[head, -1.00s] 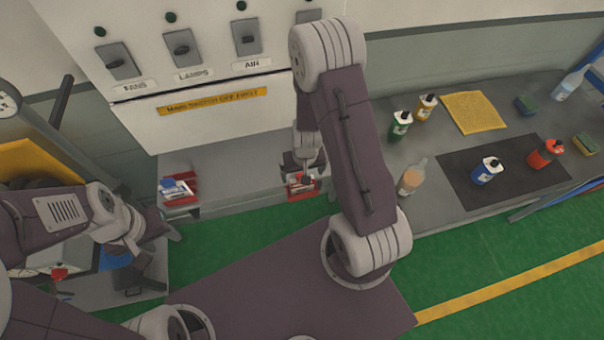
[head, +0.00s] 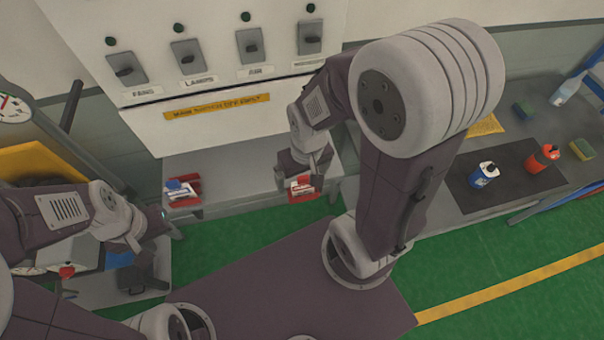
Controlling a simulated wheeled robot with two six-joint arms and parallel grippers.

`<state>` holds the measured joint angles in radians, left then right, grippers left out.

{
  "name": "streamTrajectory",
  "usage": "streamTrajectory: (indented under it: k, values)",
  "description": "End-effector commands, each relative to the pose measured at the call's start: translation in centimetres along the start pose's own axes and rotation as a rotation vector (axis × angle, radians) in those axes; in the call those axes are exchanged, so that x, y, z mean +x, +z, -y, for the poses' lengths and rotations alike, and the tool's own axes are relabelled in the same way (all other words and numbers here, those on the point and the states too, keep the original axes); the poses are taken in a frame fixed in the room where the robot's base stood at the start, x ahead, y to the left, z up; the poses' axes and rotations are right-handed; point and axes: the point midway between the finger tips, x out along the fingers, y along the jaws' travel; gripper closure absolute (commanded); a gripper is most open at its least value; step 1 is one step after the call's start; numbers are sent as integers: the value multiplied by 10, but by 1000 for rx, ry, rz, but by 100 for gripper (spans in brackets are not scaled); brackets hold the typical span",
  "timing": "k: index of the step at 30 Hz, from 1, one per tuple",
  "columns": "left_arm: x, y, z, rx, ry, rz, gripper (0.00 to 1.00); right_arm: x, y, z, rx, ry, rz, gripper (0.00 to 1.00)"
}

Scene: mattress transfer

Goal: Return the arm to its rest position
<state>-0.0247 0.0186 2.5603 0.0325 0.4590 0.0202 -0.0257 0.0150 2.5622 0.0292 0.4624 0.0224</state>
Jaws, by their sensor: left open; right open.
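My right arm folds up from its base on the right, its large grey elbow close to the camera. Its gripper (head: 308,172) is open and points down over a red holder (head: 301,193) on the grey bench. The fingertips overlap the holder in view, so I cannot tell the gap between them. My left gripper (head: 166,222) is open at the left, in front of the bench's left end and below a second red holder (head: 182,191). Its fingers are small and partly blurred into the dark background.
The grey bench (head: 235,178) stands below a white switch panel (head: 225,80). On the right bench, a blue bottle (head: 484,175) and a red bottle (head: 543,158) stand on a dark mat (head: 520,187). My right elbow hides part of that bench. Green floor (head: 480,250) lies open in front.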

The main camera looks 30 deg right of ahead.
Motion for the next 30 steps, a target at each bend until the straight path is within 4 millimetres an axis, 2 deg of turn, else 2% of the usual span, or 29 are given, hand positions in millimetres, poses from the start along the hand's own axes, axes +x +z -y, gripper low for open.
streamTrajectory:
  k: [4,7,11,15,18,23,30]
  values:
    - [1,0,0,0,0,0,55,2,0,0,1,-1,-1,4]
    - [17,2,0,0,0,0,55,17,1,0,1,-1,-1,4]
    - [64,6,1,0,0,0,55,64,6,-1,1,-1,-1,4]
    - [126,13,2,0,0,1,55,126,12,-2,2,-1,-1,4]
    - [148,16,3,0,0,1,55,148,14,-2,2,-1,-1,4]
    - [139,14,3,0,0,0,55,140,13,-2,2,-1,-2,4]
    - [139,14,3,0,0,0,55,139,13,-2,2,-1,-2,4]
